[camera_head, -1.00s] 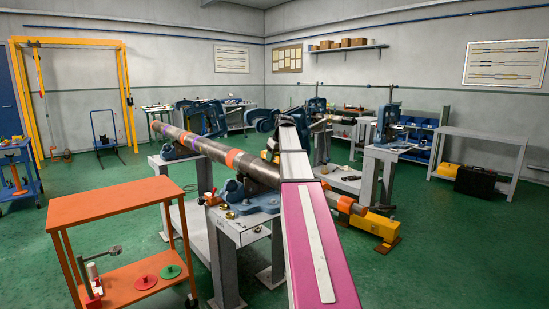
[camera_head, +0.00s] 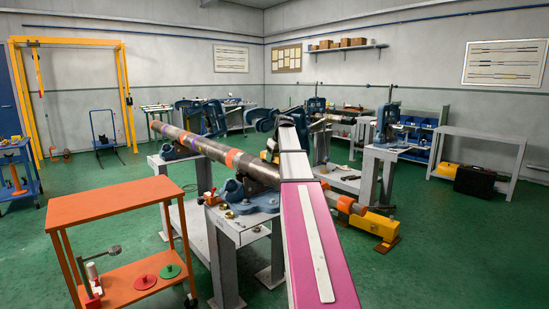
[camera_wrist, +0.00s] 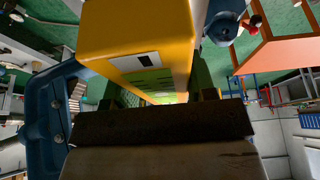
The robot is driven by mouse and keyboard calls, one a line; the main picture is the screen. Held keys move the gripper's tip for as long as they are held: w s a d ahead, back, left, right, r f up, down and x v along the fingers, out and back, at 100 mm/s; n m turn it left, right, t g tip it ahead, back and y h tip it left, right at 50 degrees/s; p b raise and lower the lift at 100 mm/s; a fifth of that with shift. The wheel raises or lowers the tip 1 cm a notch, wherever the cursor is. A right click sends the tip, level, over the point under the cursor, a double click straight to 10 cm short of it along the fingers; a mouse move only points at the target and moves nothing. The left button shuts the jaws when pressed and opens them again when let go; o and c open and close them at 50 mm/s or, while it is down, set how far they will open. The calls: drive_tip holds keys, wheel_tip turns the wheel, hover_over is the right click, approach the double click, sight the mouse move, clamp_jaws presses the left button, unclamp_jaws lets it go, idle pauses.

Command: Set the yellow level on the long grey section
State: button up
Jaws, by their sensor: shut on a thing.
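The yellow level (camera_wrist: 138,38) fills the upper middle of the wrist view, with a black-and-white label and green windows on its side. My gripper (camera_wrist: 150,100) is shut on it; its dark fingers show only in part. In the head view my pink and white arm hides the gripper and level. The long pipe (camera_head: 205,146) lies across the vises, with grey stretches between orange and purple bands. My arm crosses in front of it. I cannot tell whether the level touches the pipe.
An orange cart (camera_head: 118,202) stands at front left. A blue vise body (camera_wrist: 45,108) shows close at left in the wrist view.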

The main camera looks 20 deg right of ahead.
drive_tip(key=shift+f, duration=0.25)
drive_tip(key=o, duration=1.3)
drive_tip(key=shift+c, duration=0.2)
drive_tip(key=shift+r, duration=0.2)
drive_tip(key=shift+r, duration=3.35)
